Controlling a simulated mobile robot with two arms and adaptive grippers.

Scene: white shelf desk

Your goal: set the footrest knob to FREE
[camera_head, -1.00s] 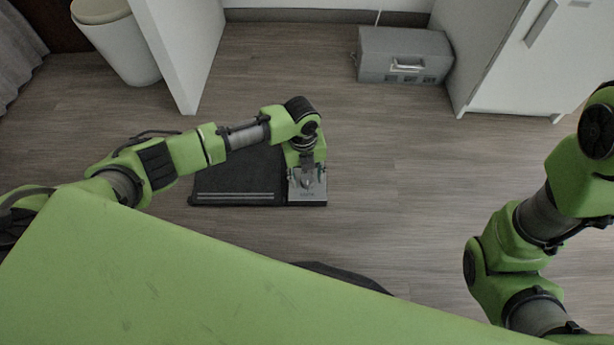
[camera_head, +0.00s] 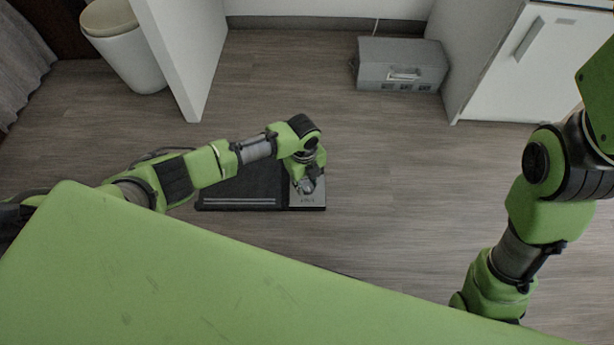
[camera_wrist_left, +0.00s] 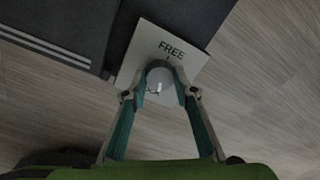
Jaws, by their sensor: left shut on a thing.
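The footrest (camera_head: 237,187) is a flat dark pad with pale stripes, lying on the floor. A light plate (camera_head: 318,198) is at its right end; the wrist view shows FREE printed on the plate (camera_wrist_left: 143,45). A round grey knob (camera_wrist_left: 160,77) stands on the plate, just below the word FREE, with a short dark mark between them. My left gripper (camera_wrist_left: 160,90) is shut on the knob, one finger on each side. In the head view my left gripper (camera_head: 308,184) is over the plate and hides most of the knob. My right gripper is out of view.
A grey case (camera_head: 402,65) stands on the floor at the back, beside a white cabinet (camera_head: 525,70). A white panel (camera_head: 180,60) and a white bin (camera_head: 125,45) are at the back left. The floor right of the footrest is clear.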

